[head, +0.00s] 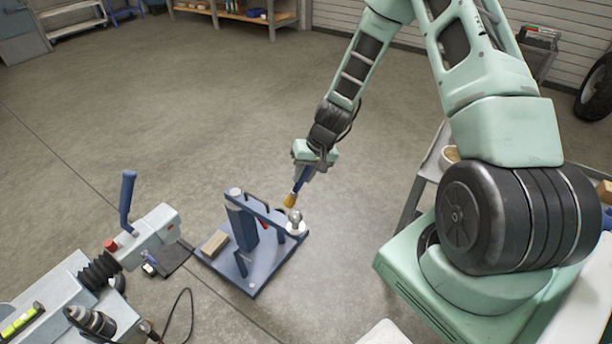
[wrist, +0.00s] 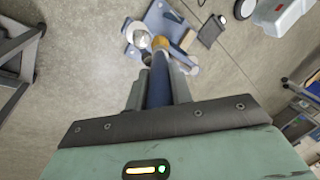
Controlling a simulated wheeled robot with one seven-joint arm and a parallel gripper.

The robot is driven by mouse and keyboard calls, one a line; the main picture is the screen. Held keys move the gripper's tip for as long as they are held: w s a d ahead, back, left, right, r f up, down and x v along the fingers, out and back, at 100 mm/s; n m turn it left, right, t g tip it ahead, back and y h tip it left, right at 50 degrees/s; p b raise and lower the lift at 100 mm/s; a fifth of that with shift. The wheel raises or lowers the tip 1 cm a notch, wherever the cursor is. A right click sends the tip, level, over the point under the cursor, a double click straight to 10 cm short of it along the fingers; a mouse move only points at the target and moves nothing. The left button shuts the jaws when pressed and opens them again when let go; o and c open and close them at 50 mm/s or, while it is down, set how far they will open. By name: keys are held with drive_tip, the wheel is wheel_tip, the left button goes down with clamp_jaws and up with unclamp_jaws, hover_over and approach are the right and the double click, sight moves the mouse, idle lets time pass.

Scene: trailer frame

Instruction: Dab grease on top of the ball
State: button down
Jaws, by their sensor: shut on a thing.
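My gripper (head: 301,174) is shut on a brush with a blue handle (head: 299,186) and a tan-yellow tip (head: 290,201). The brush points down. The silver ball (head: 295,216) stands on a pale round mount at the right end of the blue-grey stand (head: 245,262). In the head view the brush tip is just above and left of the ball. In the wrist view the tip (wrist: 160,42) appears close beside the ball (wrist: 141,39). I cannot tell whether they touch. No grease is clearly visible on the ball.
A grey trailer coupling (head: 145,230) with a blue lever lies left of the stand. A tan block (head: 215,243) rests on the stand's base. A small tub (head: 449,156) with brownish contents is on a cart at right. The floor behind the stand is clear.

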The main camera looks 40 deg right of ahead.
drive_tip(key=shift+r+p, duration=0.9)
drive_tip(key=shift+r, duration=0.45)
drive_tip(key=shift+f, duration=0.15)
drive_tip(key=shift+f+b, duration=0.35)
drive_tip(key=shift+b, duration=0.15)
drive_tip(key=shift+w, duration=0.1)
drive_tip(key=shift+r+b, duration=0.2)
drive_tip(key=shift+b, duration=0.2)
drive_tip(key=shift+r, duration=0.15)
drive_tip(key=shift+b, duration=0.35)
